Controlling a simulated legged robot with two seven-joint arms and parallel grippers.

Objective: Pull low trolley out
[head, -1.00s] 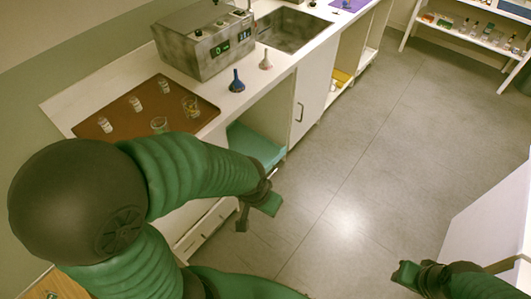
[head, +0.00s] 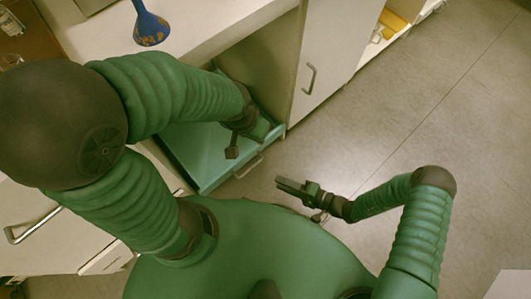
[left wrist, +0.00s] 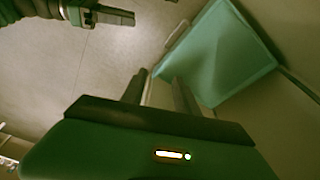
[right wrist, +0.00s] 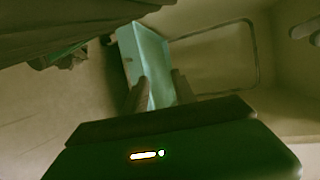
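The low trolley (head: 198,150) is a shallow teal tray in the open bay under the counter, with a pale handle (head: 249,167) on its front edge. My left gripper (head: 246,143) is open and empty over the trolley's front right corner, above or near the handle. My right gripper (head: 283,184) is open and empty, to the right of the handle and apart from it. The left wrist view shows the trolley (left wrist: 228,50) beyond the spread fingers. The right wrist view shows it too (right wrist: 150,58), ahead of the fingers. My left arm hides part of the trolley.
A white cabinet door (head: 318,65) with a metal handle stands right of the bay. A drawer front with a handle (head: 32,225) is at the left. Open grey floor (head: 420,110) lies to the right.

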